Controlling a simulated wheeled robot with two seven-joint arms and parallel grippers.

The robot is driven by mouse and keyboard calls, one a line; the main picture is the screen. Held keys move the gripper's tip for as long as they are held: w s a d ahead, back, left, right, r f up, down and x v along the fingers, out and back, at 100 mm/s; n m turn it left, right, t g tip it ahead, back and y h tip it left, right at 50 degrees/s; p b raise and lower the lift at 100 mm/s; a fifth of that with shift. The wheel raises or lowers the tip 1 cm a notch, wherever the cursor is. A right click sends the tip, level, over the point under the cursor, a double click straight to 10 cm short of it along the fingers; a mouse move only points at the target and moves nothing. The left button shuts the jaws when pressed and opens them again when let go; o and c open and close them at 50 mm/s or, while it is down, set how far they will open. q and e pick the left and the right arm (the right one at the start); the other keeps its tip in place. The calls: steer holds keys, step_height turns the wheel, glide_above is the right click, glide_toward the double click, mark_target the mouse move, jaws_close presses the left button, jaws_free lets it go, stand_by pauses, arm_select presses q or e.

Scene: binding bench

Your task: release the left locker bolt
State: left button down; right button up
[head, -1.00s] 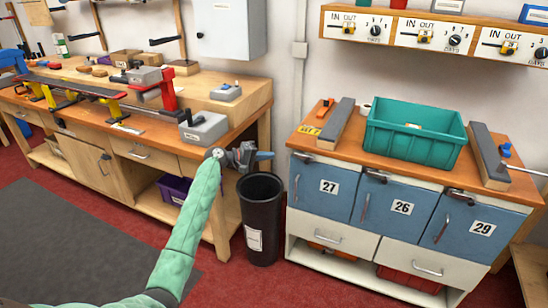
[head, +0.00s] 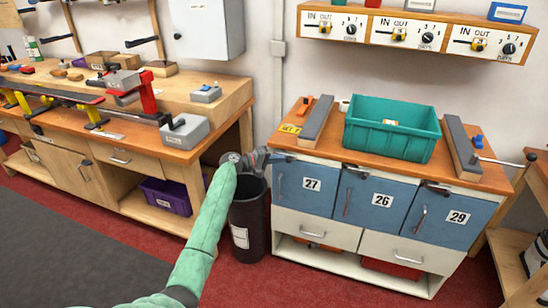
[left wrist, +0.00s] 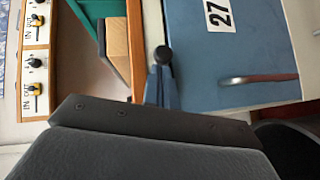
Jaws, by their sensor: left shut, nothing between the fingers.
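The left locker is the blue door numbered 27 (head: 308,198), shut, in the white cabinet under the orange top. In the left wrist view that door (left wrist: 195,50) lies sideways with its handle (left wrist: 258,79). A dark round bolt knob (left wrist: 163,55) shows by the door's upper edge. My left gripper (head: 284,156) is at the upper left corner of this door, above the black bin. Its blue fingertips (left wrist: 161,85) are together, empty, and right by the knob; I cannot tell whether they touch it. The gripper hides the bolt in the head view. My right gripper is not in view.
The black bin (head: 249,222) stands under my left gripper, between the workbench and the cabinet. Doors 26 (head: 368,208) and 29 (head: 447,218) are to the right. A green crate (head: 385,143) and grey blocks sit on the cabinet top. Red floor in front is clear.

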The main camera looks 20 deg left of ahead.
mark_target(290, 161)
arm_select(q)
steer(key=d, duration=0.4)
steer(key=shift+s+d+b, duration=0.1)
steer(key=shift+d+b, duration=0.2)
steer(key=shift+d, duration=0.25)
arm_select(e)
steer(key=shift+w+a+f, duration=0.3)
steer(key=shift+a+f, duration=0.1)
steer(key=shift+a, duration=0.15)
arm_select(q)
steer(key=shift+a, duration=0.1)
